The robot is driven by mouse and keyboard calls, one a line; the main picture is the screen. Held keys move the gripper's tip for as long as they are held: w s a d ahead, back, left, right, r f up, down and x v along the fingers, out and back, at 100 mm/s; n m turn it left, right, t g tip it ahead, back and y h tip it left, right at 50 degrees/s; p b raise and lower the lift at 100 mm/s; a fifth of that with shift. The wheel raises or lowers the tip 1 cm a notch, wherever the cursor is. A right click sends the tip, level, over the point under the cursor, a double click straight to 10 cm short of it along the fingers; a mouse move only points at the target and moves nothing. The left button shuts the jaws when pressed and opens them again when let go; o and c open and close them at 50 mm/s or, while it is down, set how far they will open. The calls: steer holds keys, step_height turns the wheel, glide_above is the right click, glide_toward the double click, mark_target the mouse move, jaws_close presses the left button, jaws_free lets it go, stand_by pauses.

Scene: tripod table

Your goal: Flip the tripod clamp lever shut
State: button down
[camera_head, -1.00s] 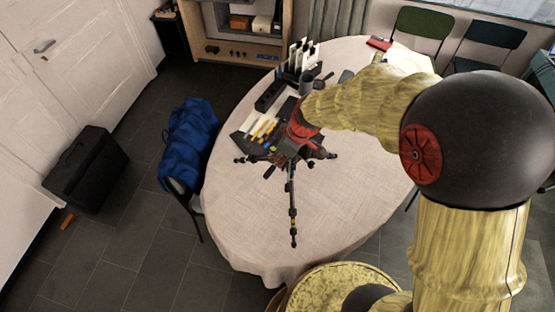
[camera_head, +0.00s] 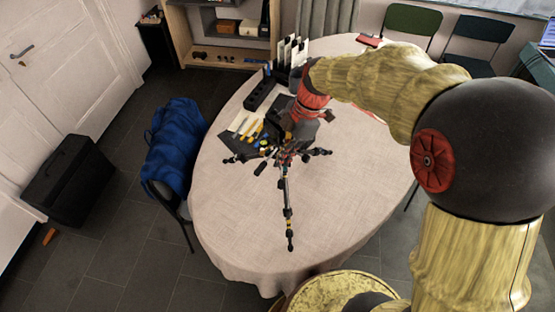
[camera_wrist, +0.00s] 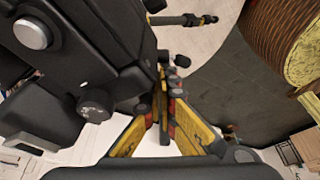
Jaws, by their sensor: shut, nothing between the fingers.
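The black tripod (camera_head: 286,196) stands on the table with its legs spread. One of its legs (camera_wrist: 180,20) also shows at the top of the wrist view. A large dark body with knobs (camera_wrist: 95,100), seemingly the tripod's head, fills the upper left of the wrist view, very close. My gripper (camera_head: 284,152) is at the tripod's top in the head view. In the wrist view the yellow-and-black fingers of my gripper (camera_wrist: 163,92) come together, shut and empty, beside the dark body. I cannot make out the clamp lever or tell whether the fingers touch it.
The oval table (camera_head: 345,190) has a pale cloth, clear to the right and front. A dark mat with yellow-handled tools (camera_head: 250,128) lies left of the tripod, and a black holder (camera_head: 262,92) behind it. A chair with a blue jacket (camera_head: 172,145) stands at the left edge.

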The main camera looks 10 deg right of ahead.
steer(key=shift+s+d+n, duration=0.1)
steer(key=shift+d+n, duration=0.2)
steer(key=shift+s+d, duration=0.3)
steer(key=shift+s, duration=0.4)
